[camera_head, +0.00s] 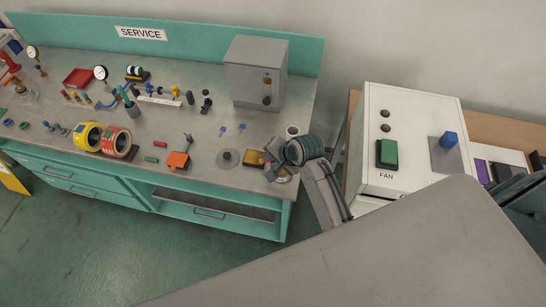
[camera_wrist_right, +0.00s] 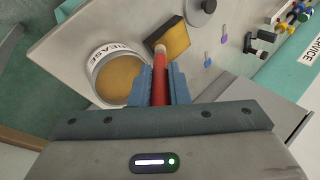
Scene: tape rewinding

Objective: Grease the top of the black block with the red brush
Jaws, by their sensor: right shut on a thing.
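The red brush (camera_wrist_right: 160,82) is clamped upright in the picture between the blue fingers of my right gripper (camera_wrist_right: 160,72) in the right wrist view. Its pale tip overlaps the near left corner of the black block (camera_wrist_right: 173,40). I cannot tell whether the tip touches it. The block has dark sides and an amber-yellow top face. In the head view the block (camera_head: 253,158) lies near the bench's front right corner, just left of my right gripper (camera_head: 274,161), which partly hides the brush there. My left gripper is not in view.
A round tin labelled GREASE (camera_wrist_right: 119,80), with amber contents, stands left of the brush in the wrist view. A grey disc (camera_head: 228,158) and an orange block (camera_head: 178,160) lie left of the block. A grey cabinet (camera_head: 255,75) stands behind. The bench edge is close.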

